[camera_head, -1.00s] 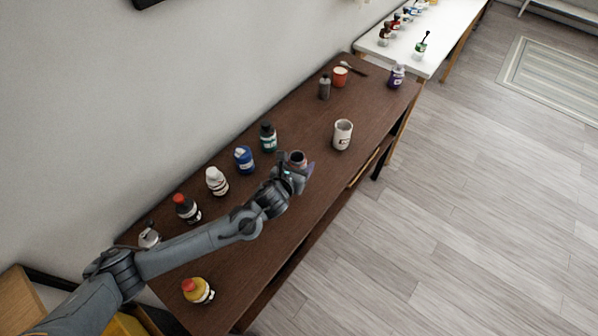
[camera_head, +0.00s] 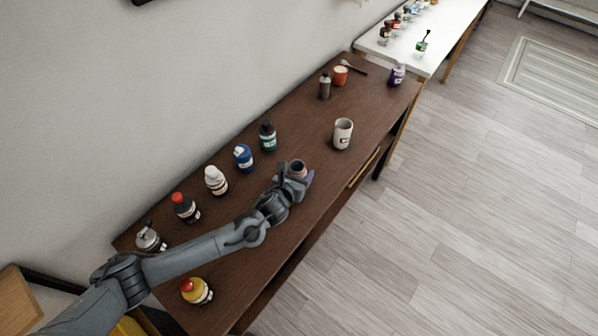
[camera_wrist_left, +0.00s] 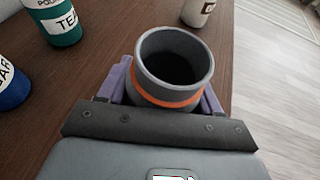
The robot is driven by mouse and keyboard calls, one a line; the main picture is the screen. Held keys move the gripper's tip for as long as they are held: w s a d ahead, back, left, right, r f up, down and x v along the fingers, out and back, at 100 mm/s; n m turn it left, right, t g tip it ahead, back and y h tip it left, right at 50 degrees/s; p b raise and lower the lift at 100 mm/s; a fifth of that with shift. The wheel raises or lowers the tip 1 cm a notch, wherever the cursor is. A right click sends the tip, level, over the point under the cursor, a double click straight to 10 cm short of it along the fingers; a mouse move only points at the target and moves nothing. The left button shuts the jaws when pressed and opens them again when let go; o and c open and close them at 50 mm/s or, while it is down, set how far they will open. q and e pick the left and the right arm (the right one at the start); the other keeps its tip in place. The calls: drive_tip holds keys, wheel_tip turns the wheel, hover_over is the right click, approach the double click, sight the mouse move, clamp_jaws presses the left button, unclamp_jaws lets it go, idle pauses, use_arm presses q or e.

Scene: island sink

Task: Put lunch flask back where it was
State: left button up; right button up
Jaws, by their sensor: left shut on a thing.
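The lunch flask appears to be the grey, open-topped cylinder with an orange band (camera_wrist_left: 174,66), seen from above in the left wrist view. Its rim also shows in the head view (camera_head: 298,167) near the middle of the dark brown table. My left gripper (camera_head: 294,181) is shut on it, with a purple finger on each side in the left wrist view (camera_wrist_left: 170,90). The flask stands roughly upright. Its base is hidden, so I cannot tell whether it touches the table. My right gripper is not in view.
On the brown table (camera_head: 305,110), a teal bottle (camera_head: 267,137), a blue jar (camera_head: 243,157) and a white bottle (camera_head: 216,180) stand behind the gripper. A yellow bottle (camera_head: 196,291) is at the near end.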

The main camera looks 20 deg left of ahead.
use_arm(q)
drive_tip(key=o, duration=1.2)
drive_tip(key=shift+c, duration=0.2)
